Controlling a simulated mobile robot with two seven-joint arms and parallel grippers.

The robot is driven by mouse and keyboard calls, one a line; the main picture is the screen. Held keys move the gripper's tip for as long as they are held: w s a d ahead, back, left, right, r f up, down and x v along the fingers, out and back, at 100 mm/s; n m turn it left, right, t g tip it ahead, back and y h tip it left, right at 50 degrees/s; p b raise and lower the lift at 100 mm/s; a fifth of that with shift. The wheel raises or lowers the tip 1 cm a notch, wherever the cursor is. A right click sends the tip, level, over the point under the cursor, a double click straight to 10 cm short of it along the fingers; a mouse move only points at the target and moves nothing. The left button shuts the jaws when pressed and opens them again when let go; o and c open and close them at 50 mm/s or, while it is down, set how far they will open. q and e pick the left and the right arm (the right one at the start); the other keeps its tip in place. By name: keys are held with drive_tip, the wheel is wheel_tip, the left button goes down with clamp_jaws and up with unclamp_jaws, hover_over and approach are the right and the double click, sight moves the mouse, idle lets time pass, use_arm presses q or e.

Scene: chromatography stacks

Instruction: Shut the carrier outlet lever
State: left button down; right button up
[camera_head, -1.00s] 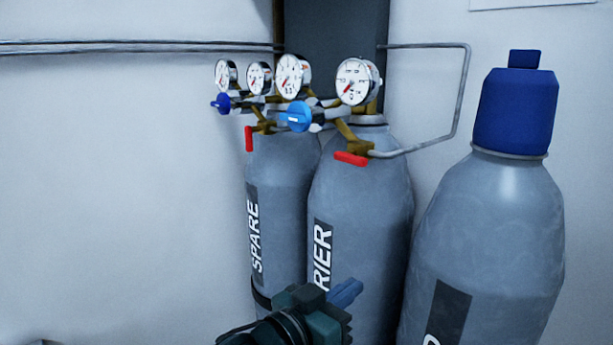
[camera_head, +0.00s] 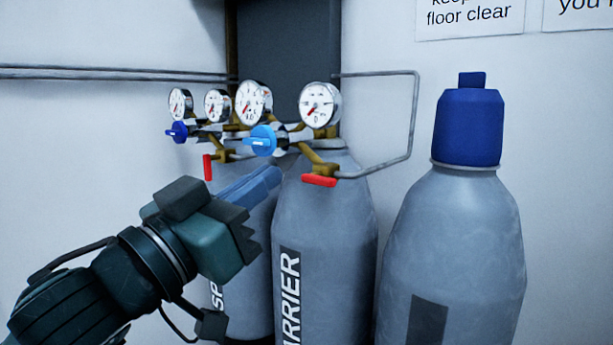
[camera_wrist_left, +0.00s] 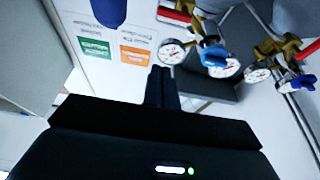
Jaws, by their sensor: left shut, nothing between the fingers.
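The carrier outlet lever (camera_head: 320,180) is a red handle on the brass valve above the grey carrier cylinder (camera_head: 325,230). It lies roughly level, in line with the grey outlet pipe (camera_head: 412,120). A red lever also shows at the top of the left wrist view (camera_wrist_left: 172,15). My left gripper (camera_head: 272,178) is shut and empty, with its blue fingers just left of the carrier lever and slightly apart from it in the picture. It overlaps the spare cylinder's upper part. My right gripper is not in view.
The spare cylinder's red lever (camera_head: 208,167) hangs upright at left. Several gauges and a light blue regulator knob (camera_head: 263,140) sit just above my fingers. A blue-capped cylinder (camera_head: 455,250) stands at right.

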sight(312, 176)
use_arm(q)
drive_tip(key=shift+d, duration=0.1)
